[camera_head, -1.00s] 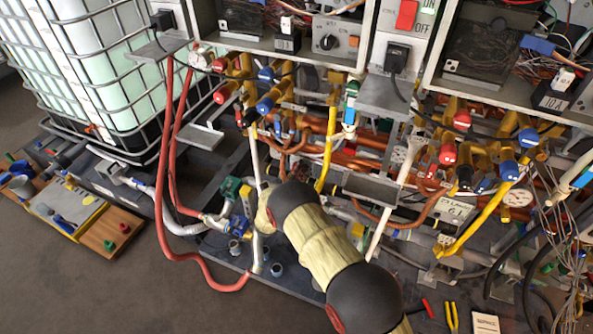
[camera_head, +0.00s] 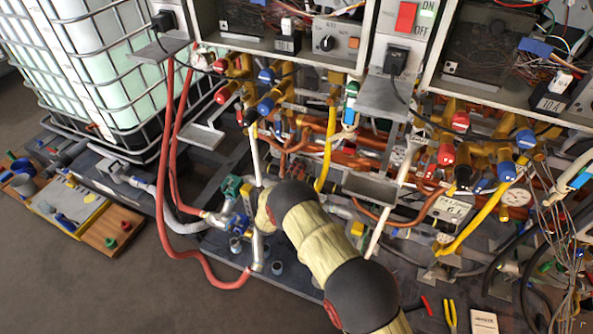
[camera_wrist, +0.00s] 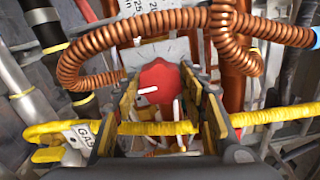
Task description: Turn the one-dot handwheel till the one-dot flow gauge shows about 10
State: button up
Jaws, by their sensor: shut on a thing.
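A red handwheel (camera_wrist: 160,82) with a short white line on its face sits in the middle of the wrist view. My gripper (camera_wrist: 170,108) has a finger on each side of it and is shut on it. In the head view my own arm hides the gripper and the wheel. A round white gauge (camera_head: 516,196) shows at the right of the head view. Its reading and any dot are too small to make out.
Coiled copper pipes (camera_wrist: 100,55) run close on both sides. A caged tank (camera_head: 95,75) stands at left; the floor (camera_head: 130,285) at front left is clear.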

jog(key=o, duration=1.2)
jog(key=v, duration=1.2)
